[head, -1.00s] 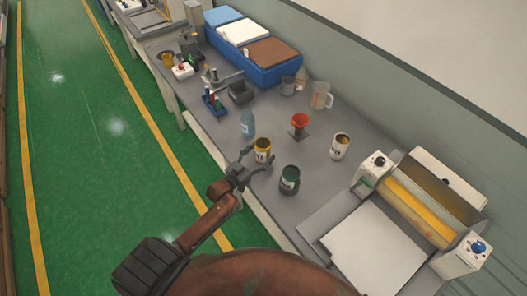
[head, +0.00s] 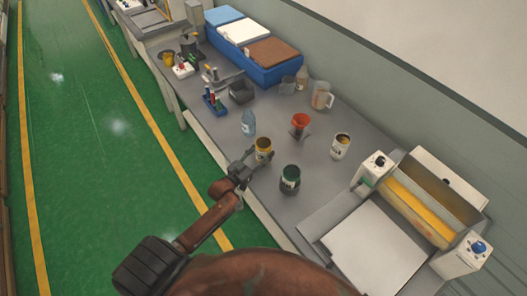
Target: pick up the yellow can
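The yellow can (head: 264,146) with a pale label stands upright near the front edge of the grey table. My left gripper (head: 257,158) is at the near side of this can, with its fingers drawn in against the can's lower sides. It looks shut on the can, which still appears to be at table level. The far finger is partly hidden by the can. My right gripper is not in view.
A dark green can (head: 289,180) stands close to the right of the gripper. A blue bottle (head: 248,123), a red funnel (head: 300,121) on a stand and a white can (head: 341,147) are nearby. A roller machine (head: 418,205) fills the right; blue bins (head: 262,70) stand behind.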

